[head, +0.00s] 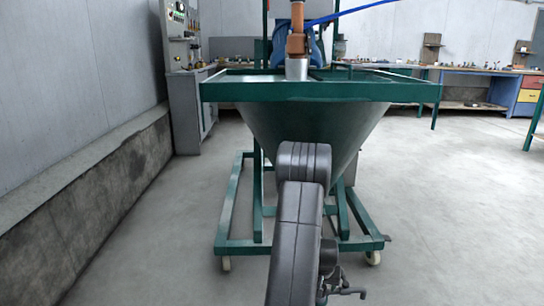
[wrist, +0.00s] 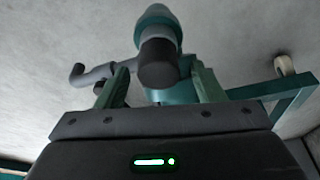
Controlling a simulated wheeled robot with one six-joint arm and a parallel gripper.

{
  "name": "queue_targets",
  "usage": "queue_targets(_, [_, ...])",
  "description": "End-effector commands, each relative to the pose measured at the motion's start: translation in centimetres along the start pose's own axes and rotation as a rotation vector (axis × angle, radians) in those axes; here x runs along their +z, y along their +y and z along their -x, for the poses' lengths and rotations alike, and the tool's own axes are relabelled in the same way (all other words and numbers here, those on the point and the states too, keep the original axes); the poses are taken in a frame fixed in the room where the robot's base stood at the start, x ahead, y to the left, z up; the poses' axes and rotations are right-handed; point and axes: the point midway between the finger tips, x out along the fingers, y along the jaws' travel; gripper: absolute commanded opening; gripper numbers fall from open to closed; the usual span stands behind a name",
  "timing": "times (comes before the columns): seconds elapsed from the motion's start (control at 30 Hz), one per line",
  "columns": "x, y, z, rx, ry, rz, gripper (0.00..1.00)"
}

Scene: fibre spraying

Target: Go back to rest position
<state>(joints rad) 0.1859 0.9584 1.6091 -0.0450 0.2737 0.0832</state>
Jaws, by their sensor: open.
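My gripper (wrist: 160,66) shows in the wrist view with its two green fingers apart. A dark rounded knob or pipe end (wrist: 158,62) appears between the fingers, with a teal rounded body (wrist: 158,22) behind it. I cannot tell whether the fingers touch it. A grey bent pipe or handle (wrist: 88,76) sticks out to the left. In the head view my dark arm rises in front of the green hopper (head: 300,128), and my gripper cannot be made out there.
The hopper stands on a green wheeled frame (head: 232,212). An orange and silver nozzle (head: 297,45) hangs above it with a blue hose (head: 350,12). A low concrete ledge (head: 90,190) runs along the left wall. Workbenches (head: 480,70) stand behind.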

Motion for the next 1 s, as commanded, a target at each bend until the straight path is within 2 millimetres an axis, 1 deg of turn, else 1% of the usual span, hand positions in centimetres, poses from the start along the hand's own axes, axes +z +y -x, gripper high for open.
queue_targets(0.2, [0.1,0.0,-0.1,0.000,-0.001,0.000,0.62])
queue_targets(0.33, [0.4,0.0,-0.9,0.000,-0.004,0.000,0.62])
queue_targets(0.53, [0.1,0.0,3.0,0.000,0.002,0.000,0.62])
queue_targets(1.0, [0.1,0.0,12.5,0.000,0.001,0.001,0.62])
